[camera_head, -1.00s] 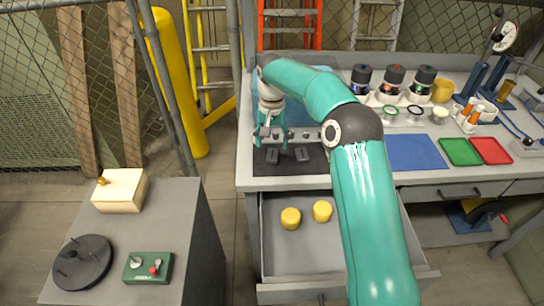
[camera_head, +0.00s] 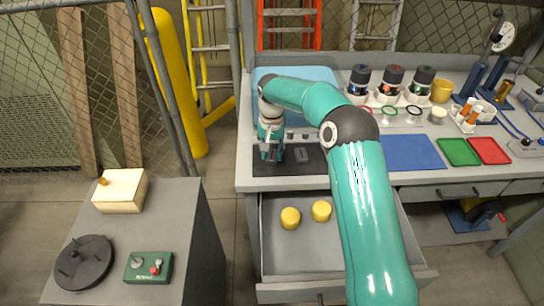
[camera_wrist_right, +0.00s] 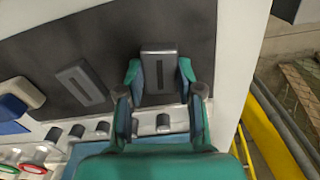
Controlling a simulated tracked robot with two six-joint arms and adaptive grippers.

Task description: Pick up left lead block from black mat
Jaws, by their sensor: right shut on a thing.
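The black mat (camera_head: 318,162) lies on the bench at the left end. My right gripper (camera_head: 271,156) points down over the left part of the mat and mostly hides the left lead block. In the right wrist view, the left lead block (camera_wrist_right: 159,72), a grey slab with a dark slot, sits between the fingers of my right gripper (camera_wrist_right: 159,82), which is shut on it. I cannot tell whether the block is clear of the mat. The right lead block (camera_head: 301,155) lies flat beside it, and shows in the wrist view (camera_wrist_right: 80,85). My left gripper is out of view.
A row of grey knobs (camera_wrist_right: 103,129) stands close by the mat. An open drawer (camera_head: 300,255) below holds two yellow cylinders (camera_head: 290,218). A blue mat (camera_head: 414,152), green tray (camera_head: 459,152) and red tray (camera_head: 490,150) lie to the right.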

